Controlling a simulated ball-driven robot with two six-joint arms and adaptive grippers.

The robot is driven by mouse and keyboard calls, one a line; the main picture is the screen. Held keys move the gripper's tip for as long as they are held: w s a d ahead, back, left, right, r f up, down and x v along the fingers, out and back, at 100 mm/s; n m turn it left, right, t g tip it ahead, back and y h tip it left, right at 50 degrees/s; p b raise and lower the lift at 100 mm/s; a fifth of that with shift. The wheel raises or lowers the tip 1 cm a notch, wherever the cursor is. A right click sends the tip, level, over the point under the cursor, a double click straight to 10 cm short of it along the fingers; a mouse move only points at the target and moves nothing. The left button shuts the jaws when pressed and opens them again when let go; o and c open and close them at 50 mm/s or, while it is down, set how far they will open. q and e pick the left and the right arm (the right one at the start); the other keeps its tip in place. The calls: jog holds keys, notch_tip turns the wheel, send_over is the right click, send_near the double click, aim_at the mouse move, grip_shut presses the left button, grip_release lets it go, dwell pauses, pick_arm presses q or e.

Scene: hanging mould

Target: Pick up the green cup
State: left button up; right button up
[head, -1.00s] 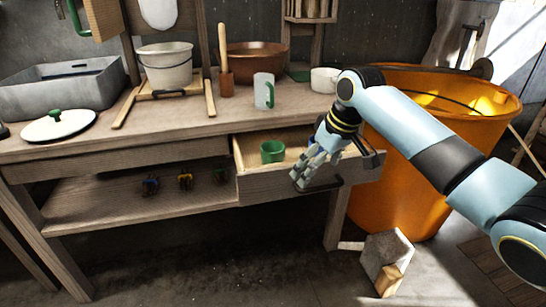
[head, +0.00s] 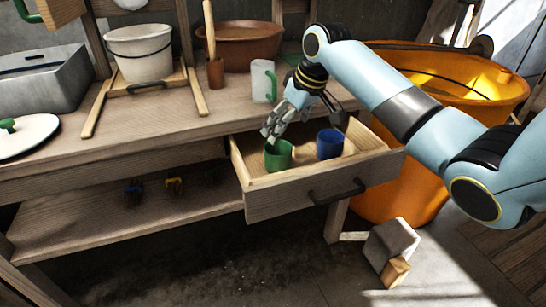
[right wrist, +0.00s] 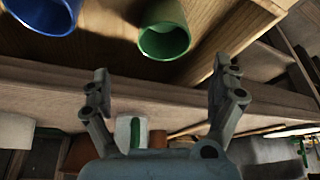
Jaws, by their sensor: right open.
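The green cup (head: 278,156) stands upright in the open drawer (head: 262,207), toward its left side. It also shows in the right wrist view (right wrist: 165,38), beyond and between my fingertips. A blue cup (head: 329,144) stands in the drawer to its right, and in the right wrist view (right wrist: 40,14) it is at the upper left. My right gripper (head: 270,134) is just above and behind the green cup in the head view. In the right wrist view its two fingers (right wrist: 163,78) are spread with nothing between them. My left gripper is in neither view.
The bench top (head: 190,125) above the drawer holds a white mug with a green handle (head: 262,82), a white bucket (head: 146,55) and a brown basin (head: 240,45). A large orange bucket (head: 400,195) stands at the right. The drawer walls are close around the cups.

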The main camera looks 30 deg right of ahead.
aim_at(278, 148)
jog(key=x, duration=0.2)
jog(key=b+x, duration=0.1)
jog(key=x, duration=0.2)
jog(key=b+x, duration=0.1)
jog(key=x, duration=0.2)
jog(key=shift+s+a+f, duration=0.15)
jog(key=shift+s+a, duration=0.15)
jog(key=shift+s, duration=0.05)
jog(key=shift+w+f, duration=0.2)
jog(key=shift+f, duration=0.1)
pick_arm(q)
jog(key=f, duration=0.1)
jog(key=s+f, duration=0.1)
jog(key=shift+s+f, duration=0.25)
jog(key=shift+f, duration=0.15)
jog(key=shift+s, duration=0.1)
pick_arm(e)
jog(key=c, duration=0.5)
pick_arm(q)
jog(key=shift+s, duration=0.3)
pick_arm(e)
jog(key=c, duration=0.8)
jog(key=shift+r, duration=0.1)
jog(key=shift+c, duration=0.2)
